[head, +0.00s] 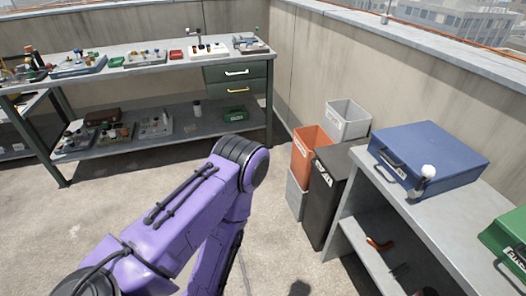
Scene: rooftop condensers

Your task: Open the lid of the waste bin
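A tall dark bin (325,195) with a white label stands on the floor against the left end of the right-hand bench. It looks like the waste bin, and its flat dark top appears shut. A purple arm of mine (190,210) reaches in from the lower left, bends at a dark elbow and runs back down out of the picture. Its elbow is left of the bin and apart from it in the picture. Neither of my grippers shows.
An orange bin (306,150) and a grey bin (347,120) stand beside and behind the dark bin. The right bench (440,225) holds a blue case (430,158) and a green case (508,240). A long workbench (150,60) stands at the back left. Bare floor lies between.

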